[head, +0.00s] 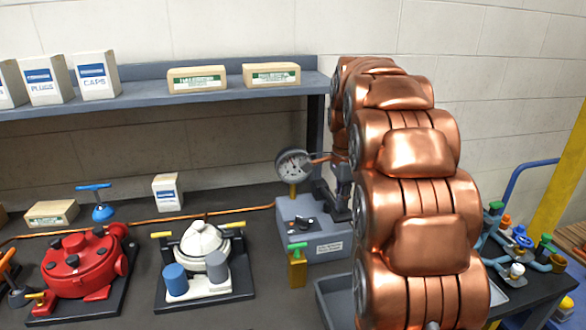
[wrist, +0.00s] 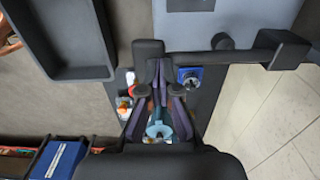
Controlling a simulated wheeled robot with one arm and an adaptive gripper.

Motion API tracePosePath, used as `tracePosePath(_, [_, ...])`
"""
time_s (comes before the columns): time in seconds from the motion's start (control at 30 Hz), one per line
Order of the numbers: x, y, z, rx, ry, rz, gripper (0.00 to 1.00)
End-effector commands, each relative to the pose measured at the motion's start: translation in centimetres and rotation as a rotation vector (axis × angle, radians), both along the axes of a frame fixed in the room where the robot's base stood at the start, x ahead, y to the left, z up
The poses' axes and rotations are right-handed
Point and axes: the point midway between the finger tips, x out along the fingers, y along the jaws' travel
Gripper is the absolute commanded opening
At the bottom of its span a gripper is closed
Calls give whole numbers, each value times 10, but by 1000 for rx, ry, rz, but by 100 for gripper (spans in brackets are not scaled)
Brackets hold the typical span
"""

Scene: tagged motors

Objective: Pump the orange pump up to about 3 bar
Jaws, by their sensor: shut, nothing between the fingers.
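I see no plainly orange pump body. A grey box-shaped unit (head: 312,228) with a black knob stands mid-bench in the head view. A round dial gauge (head: 294,165) sits above it; its reading is too small to tell. A copper-orange line (head: 170,219) runs left from the unit. In the wrist view my gripper's fingers (wrist: 158,72) converge, shut and empty. A dark bar (wrist: 205,57) lies beside the fingertips; whether they touch it is unclear.
A red housing (head: 80,264) and a white-domed unit (head: 203,243) stand on the left bench. A grey tray (wrist: 75,40) lies left of my gripper in the wrist view. Valves with coloured caps (head: 520,245) crowd the right bench end. Open floor (wrist: 265,115) lies beyond.

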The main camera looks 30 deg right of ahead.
Motion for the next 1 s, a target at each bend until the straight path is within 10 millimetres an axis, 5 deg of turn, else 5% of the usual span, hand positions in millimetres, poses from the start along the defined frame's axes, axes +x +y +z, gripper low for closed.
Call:
tracePosePath(0.33, [0,0,0,0,0,0,0])
tracePosePath(1.0, [0,0,47,0,1,0,0])
